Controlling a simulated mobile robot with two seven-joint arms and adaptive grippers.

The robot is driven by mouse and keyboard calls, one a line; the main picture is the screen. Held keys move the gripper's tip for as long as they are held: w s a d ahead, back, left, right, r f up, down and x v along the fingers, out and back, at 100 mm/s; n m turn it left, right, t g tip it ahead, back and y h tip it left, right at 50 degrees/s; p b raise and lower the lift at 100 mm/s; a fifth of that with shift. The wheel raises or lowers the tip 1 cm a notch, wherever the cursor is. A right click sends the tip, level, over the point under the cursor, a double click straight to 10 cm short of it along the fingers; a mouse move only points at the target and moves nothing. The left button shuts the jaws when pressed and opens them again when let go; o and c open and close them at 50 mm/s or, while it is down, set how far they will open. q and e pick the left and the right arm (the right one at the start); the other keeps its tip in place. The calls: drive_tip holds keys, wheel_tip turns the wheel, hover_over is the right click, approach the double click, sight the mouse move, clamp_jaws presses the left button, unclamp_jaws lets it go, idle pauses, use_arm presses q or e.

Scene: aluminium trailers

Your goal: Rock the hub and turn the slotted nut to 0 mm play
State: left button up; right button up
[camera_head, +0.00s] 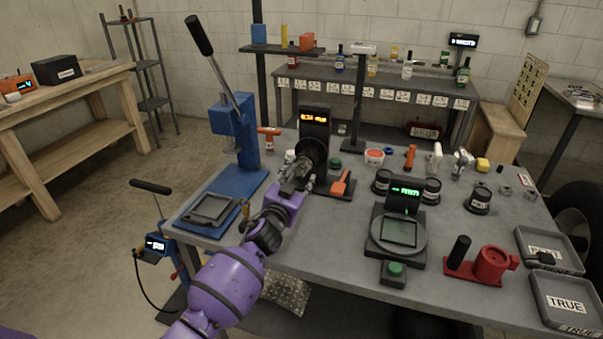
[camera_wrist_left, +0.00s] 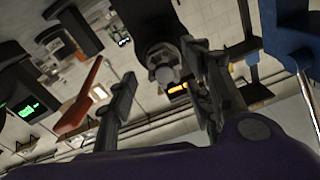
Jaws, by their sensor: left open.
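The dark round hub (camera_head: 313,151) stands on a fixture on the bench, below a panel with an orange display (camera_head: 314,119). In the wrist view the hub (camera_wrist_left: 152,30) shows end-on with a grey nut (camera_wrist_left: 165,74) at its centre. My left gripper (camera_head: 291,172), on the purple arm, is just in front of the hub. In the wrist view its two fingers (camera_wrist_left: 160,78) are apart, on either side of the nut's outline, with nothing visibly held. I cannot tell whether a finger touches it. The nut's slots and the display's digits are too small to read. My right gripper is not in view.
A blue lever press (camera_head: 232,130) stands left of the hub. An orange-handled tool (camera_head: 341,184) lies close on its right. A scale with a green display (camera_head: 398,233), a red fixture (camera_head: 490,264) and grey trays (camera_head: 568,300) fill the right side. Bare bench remains at front.

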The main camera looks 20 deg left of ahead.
use_arm(q)
drive_tip(key=shift+w+f, duration=0.15)
drive_tip(key=shift+w, duration=1.1)
drive_tip(key=c, duration=1.1)
drive_tip(key=shift+o, duration=0.2)
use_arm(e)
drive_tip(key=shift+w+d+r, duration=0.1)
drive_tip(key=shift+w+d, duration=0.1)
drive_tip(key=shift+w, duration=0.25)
use_arm(q)
drive_tip(key=shift+m, duration=0.3)
